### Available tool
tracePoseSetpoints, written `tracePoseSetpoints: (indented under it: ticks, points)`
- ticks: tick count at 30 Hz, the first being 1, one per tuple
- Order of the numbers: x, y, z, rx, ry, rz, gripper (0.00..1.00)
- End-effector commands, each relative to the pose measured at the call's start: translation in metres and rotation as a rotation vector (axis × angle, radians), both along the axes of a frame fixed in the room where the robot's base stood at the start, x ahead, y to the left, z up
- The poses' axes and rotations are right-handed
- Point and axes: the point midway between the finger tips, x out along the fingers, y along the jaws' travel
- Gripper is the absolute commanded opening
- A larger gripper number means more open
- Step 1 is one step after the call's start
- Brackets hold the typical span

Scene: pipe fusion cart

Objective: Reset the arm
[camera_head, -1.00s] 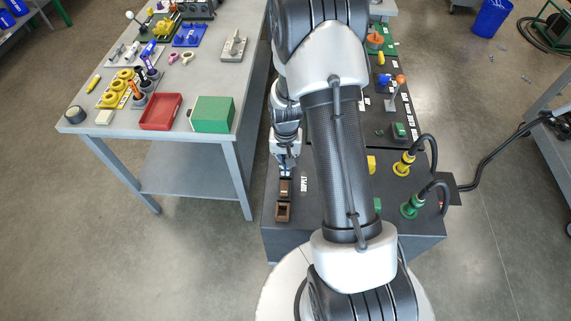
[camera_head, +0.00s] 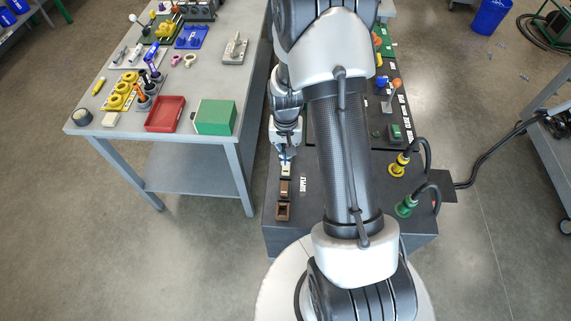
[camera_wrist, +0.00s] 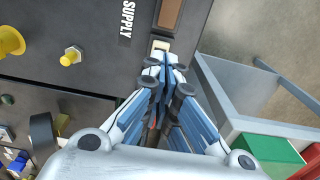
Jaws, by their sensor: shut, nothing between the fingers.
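My gripper (camera_head: 286,158) points down over the left edge of the dark cart top (camera_head: 330,228). It is shut with nothing between its fingertips. In the wrist view the closed fingertips (camera_wrist: 166,60) are beside a small cream-coloured rocker switch (camera_wrist: 161,45), which also shows just below the gripper in the head view (camera_head: 286,172). I cannot tell whether they touch. Two brown switches (camera_head: 283,211) sit in line nearer the front, next to the "SUPPLY" label (camera_head: 303,184). My arm crosses the middle of the head view and hides much of the cart.
A grey workbench (camera_head: 195,130) on the left holds a red tray (camera_head: 165,114), a green box (camera_head: 214,117) and several small parts. Yellow (camera_head: 398,166) and green (camera_head: 405,206) plugs with black cables stand at the cart's right. A lever (camera_head: 391,96) stands further back.

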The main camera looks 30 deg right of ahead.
Motion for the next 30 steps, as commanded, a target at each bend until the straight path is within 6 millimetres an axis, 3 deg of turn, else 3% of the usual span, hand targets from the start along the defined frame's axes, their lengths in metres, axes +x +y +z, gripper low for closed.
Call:
tracePoseSetpoints:
  ticks: [11,14,17,22,30]
  points:
    - [0.000,0.000,0.000,-0.001,-0.001,0.001,0.00]
    - [0.002,0.002,0.011,-0.004,-0.011,0.012,0.00]
    - [0.003,0.010,0.041,-0.012,-0.038,0.046,0.00]
    - [-0.007,0.034,0.121,-0.033,-0.106,0.144,0.00]
    - [-0.062,0.077,0.224,-0.067,-0.215,0.314,0.00]
